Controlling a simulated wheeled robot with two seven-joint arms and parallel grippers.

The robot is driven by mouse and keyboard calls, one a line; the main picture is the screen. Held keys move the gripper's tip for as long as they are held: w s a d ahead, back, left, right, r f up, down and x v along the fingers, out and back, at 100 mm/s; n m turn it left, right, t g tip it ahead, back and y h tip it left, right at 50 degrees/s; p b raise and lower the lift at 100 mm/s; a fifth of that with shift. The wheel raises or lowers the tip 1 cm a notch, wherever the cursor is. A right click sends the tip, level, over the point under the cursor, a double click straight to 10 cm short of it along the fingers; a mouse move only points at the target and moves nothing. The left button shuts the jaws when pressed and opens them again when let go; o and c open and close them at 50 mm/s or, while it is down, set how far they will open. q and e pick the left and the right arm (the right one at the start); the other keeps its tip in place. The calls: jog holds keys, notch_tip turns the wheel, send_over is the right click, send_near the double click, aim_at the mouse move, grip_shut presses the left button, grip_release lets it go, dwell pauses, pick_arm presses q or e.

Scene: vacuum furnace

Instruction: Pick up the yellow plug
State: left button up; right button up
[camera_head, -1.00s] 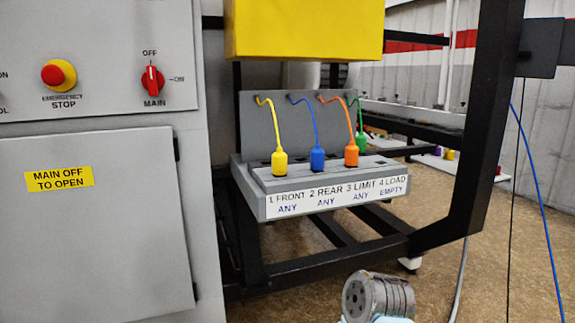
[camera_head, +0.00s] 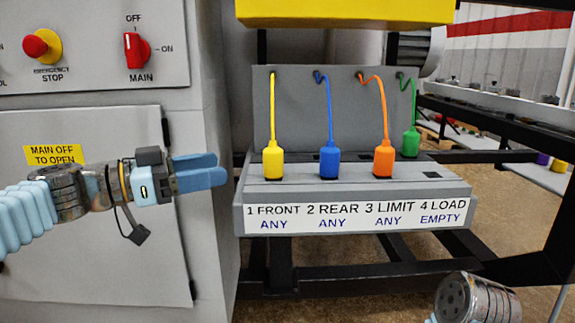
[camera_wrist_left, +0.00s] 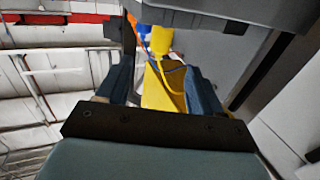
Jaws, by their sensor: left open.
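The yellow plug (camera_head: 273,160) stands upright in the grey connector panel (camera_head: 350,218) above the label "1 FRONT", with its yellow cord rising to the back plate. My left gripper (camera_head: 222,174) is to the left of the yellow plug, apart from it, open and empty, with its fingers pointing right. In the left wrist view the yellow plug (camera_wrist_left: 160,42) shows beyond and between the two open fingers (camera_wrist_left: 158,85). My right gripper is not in view; only part of my right arm shows at the lower right of the head view.
A blue plug (camera_head: 330,160), an orange plug (camera_head: 383,158) and a green plug (camera_head: 411,142) stand to the right of the yellow one. The grey cabinet (camera_head: 100,230) with a red emergency stop (camera_head: 36,46) is behind my left arm. A yellow box (camera_head: 345,12) overhangs the panel.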

aim_at(264, 160)
pick_arm(q)
jog(key=p+x, duration=0.1)
jog(key=x, duration=0.6)
jog(key=p+x, duration=0.2)
jog(key=x, duration=0.2)
jog(key=shift+w+d+r, duration=0.15)
jog(key=shift+w+d, duration=0.05)
jog(key=shift+d, duration=0.05)
jog(key=shift+w+d, duration=0.1)
jog(key=shift+d, duration=0.1)
jog(key=c, duration=1)
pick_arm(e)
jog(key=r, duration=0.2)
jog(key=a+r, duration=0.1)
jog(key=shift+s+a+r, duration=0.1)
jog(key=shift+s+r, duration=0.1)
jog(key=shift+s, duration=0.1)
